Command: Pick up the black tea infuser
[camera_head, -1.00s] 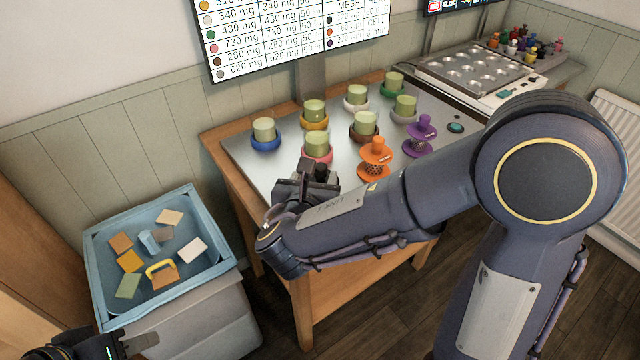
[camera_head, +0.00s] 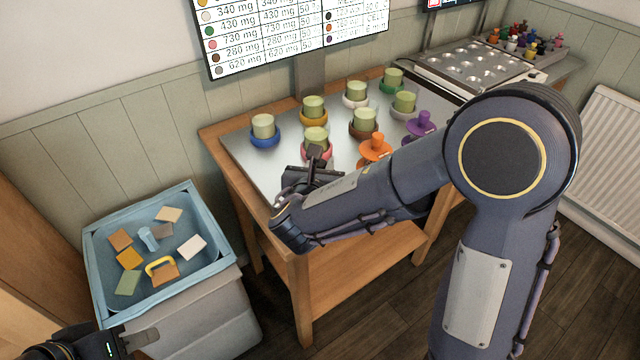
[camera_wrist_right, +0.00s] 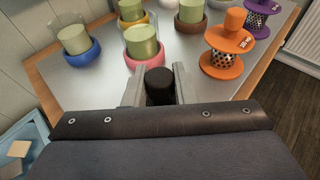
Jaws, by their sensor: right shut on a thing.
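The black tea infuser shows in the right wrist view as a dark rounded knob (camera_wrist_right: 159,84) between the two finger pads. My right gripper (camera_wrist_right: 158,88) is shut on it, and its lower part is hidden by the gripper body. In the head view my right gripper (camera_head: 314,168) is over the near left part of the metal-topped table, in front of the pink-ringed cup. The infuser is hard to make out there. My left gripper (camera_head: 130,343) is at the bottom left edge, only partly in view; its jaw state is unclear.
Several green-filled cups in coloured rings, such as the pink-ringed cup (camera_head: 316,141), stand on the metal tabletop (camera_head: 245,158). An orange infuser (camera_head: 375,148) and a purple infuser (camera_head: 420,124) stand to the right. A blue bin (camera_head: 105,305) with blocks and sponges is left of the table.

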